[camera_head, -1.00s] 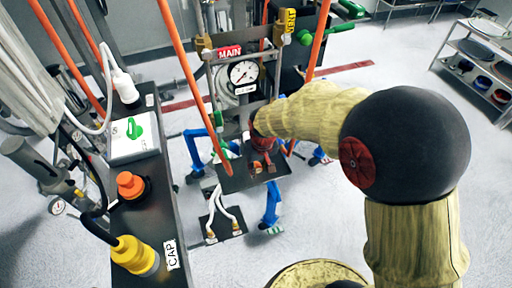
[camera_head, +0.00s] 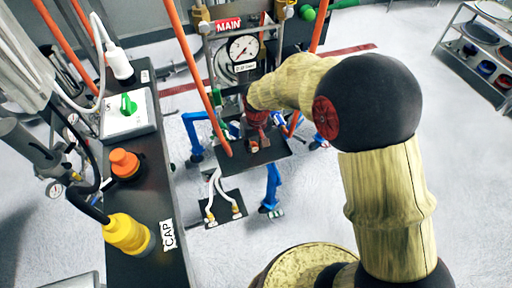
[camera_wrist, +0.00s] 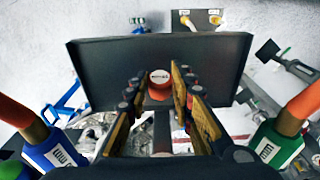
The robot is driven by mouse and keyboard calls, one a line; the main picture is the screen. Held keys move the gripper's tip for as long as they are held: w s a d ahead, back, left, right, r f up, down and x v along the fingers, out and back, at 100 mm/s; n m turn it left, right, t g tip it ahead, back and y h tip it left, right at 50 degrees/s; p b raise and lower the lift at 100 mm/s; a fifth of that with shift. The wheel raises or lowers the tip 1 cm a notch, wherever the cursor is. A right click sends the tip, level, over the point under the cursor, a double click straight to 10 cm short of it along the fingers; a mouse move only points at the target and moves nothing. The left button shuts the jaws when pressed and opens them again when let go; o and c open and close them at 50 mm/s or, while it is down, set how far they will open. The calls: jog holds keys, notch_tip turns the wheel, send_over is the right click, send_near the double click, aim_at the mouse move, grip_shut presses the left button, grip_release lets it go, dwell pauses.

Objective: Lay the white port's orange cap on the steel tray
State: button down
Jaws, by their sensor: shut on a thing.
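My gripper (camera_wrist: 158,92) is shut on a small round orange cap (camera_wrist: 160,85) with a white marked top, seen between its finger pads in the wrist view. A dark flat metal tray (camera_wrist: 105,70) with a raised edge lies behind the cap in that view. I cannot tell whether the cap touches it. In the head view the tray (camera_head: 280,153) is below my gripper (camera_head: 256,140), under the gauge frame. My wrist partly covers the cap there. I cannot make out the white port for certain.
A dark bench at left holds an orange knob-like piece (camera_head: 125,163), a yellow plug (camera_head: 129,235) by a CAP label (camera_head: 168,234), a white box (camera_head: 128,113) and a white fitting (camera_head: 119,63). Orange poles (camera_head: 195,80) flank the gauge (camera_head: 242,48). Blue legs stand below.

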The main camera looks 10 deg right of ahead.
jog(key=shift+w+f, duration=0.3)
jog(key=shift+f, duration=0.25)
jog(key=shift+f+b, duration=0.85)
jog(key=shift+f, duration=0.05)
jog(key=c, duration=1.5)
grip_release()
jog(key=shift+o, duration=0.2)
notch_tip(320, 180, up, 12)
jog(key=s, duration=0.1)
jog(key=shift+d, duration=0.1)
